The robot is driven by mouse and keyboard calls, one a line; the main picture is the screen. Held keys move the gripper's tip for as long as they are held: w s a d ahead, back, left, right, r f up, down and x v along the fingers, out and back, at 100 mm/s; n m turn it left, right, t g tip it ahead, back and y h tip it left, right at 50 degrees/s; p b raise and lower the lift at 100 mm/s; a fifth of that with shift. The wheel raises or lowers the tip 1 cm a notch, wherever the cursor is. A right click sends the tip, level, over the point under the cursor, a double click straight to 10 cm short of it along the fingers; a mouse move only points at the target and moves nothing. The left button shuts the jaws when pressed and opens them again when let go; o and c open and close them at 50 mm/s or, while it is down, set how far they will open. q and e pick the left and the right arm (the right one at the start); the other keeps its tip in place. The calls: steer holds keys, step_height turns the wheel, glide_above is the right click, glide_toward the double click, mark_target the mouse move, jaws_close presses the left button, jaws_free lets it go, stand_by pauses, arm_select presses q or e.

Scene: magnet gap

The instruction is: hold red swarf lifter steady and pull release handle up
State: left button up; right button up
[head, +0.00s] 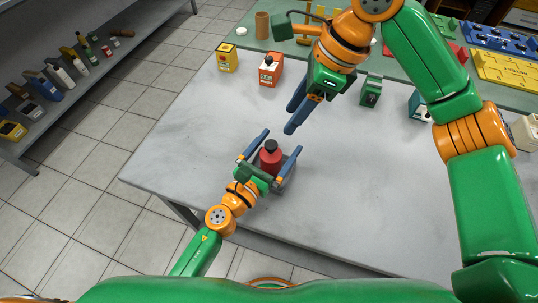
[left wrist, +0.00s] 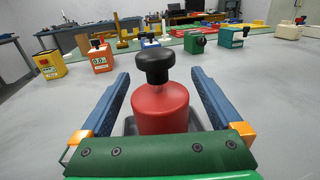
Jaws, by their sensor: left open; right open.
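The red swarf lifter (head: 270,161) stands upright on the grey table near its front left edge. Its black release handle (head: 270,145) is a knob on top. In the left wrist view the red body (left wrist: 160,108) and the black knob (left wrist: 154,66) are centred between the fingers. My left gripper (head: 283,140) is open, with one blue finger on each side of the red body; a gap shows on both sides in the wrist view. My right gripper (head: 293,115) is open and empty, in the air beyond and to the right of the lifter. The lifter's underside is hidden.
A yellow box (head: 227,58), an orange box (head: 270,70) and a green block (head: 371,91) stand farther back on the table (head: 370,180). A shelf (head: 70,85) with bottles stands at the left.

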arm_select(q)
steer(key=c, duration=1.5)
arm_select(e)
steer(key=shift+s, duration=0.1)
arm_select(q)
jaws_close()
arm_select(e)
steer(key=shift+c, duration=1)
steer(key=shift+s+f+y, duration=0.1)
steer(key=shift+f+y, duration=0.2)
steer(key=shift+f, duration=0.1)
steer(key=c, duration=0.4)
steer(key=f+y, duration=0.1)
steer(key=y, duration=0.1)
steer(key=d+f+y, duration=0.1)
steer(key=f, duration=0.1)
steer(key=s+d+f+y, duration=0.1)
steer(key=y, duration=0.1)
steer(key=shift+s+d+f+g+y, duration=0.1)
steer(key=shift+d+f+g+y, duration=0.1)
steer(key=shift+d+g+y, duration=0.15)
jaws_close()
arm_select(q)
steer(key=shift+d, duration=0.1)
arm_select(e)
steer(key=d+f+m+t+y, duration=0.1)
steer(key=d+f+t+y, duration=0.1)
steer(key=d, duration=0.4)
steer(key=shift+s+t, duration=0.45)
steer(key=shift+t, duration=0.1)
